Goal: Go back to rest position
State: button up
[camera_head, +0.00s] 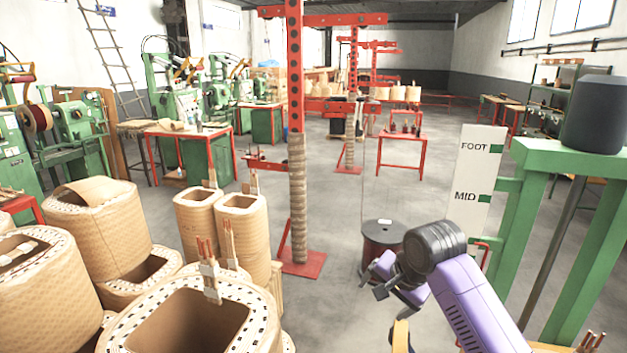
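My gripper (373,281) is at the end of my purple arm (478,308), right of the middle in the lower part of the head view. It points to the left and is small and partly dark, so I cannot tell whether its fingers are apart. I see nothing clearly held in it. Behind it, a dark reddish spool (382,238) with a black top stands on the floor. The gripper overlaps the spool's lower part in the picture; I cannot tell how far apart they are.
Large tan coils (95,222) crowd the lower left. A red post (297,180) stands left of my gripper. A green frame (590,165) with a white FOOT/MID board (477,168) and a dark cylinder (597,113) stands at right. Grey floor is open farther back.

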jog(key=w+a+n+t+y, duration=0.1)
jog(key=a+n+t+y, duration=0.15)
jog(key=a+t, duration=0.2)
jog(key=s+a+n+t, duration=0.1)
jog(key=s+a+t, duration=0.1)
jog(key=s+t, duration=0.35)
jog(key=s+d+f+n+h+b, duration=0.1)
jog(key=s+d, duration=0.2)
jog(key=s, duration=1.3)
jog(key=s+d+f+n+h+b, duration=0.1)
jog(key=s+d+f+n, duration=0.1)
jog(key=s, duration=1.4)
jog(key=s+d+f+n+h+b, duration=0.1)
jog(key=s+d, duration=0.4)
jog(key=s, duration=1.1)
jog(key=shift+s+f+n+g+h, duration=0.2)
jog(key=shift+f+n+g+h, duration=0.2)
jog(key=shift+f, duration=0.2)
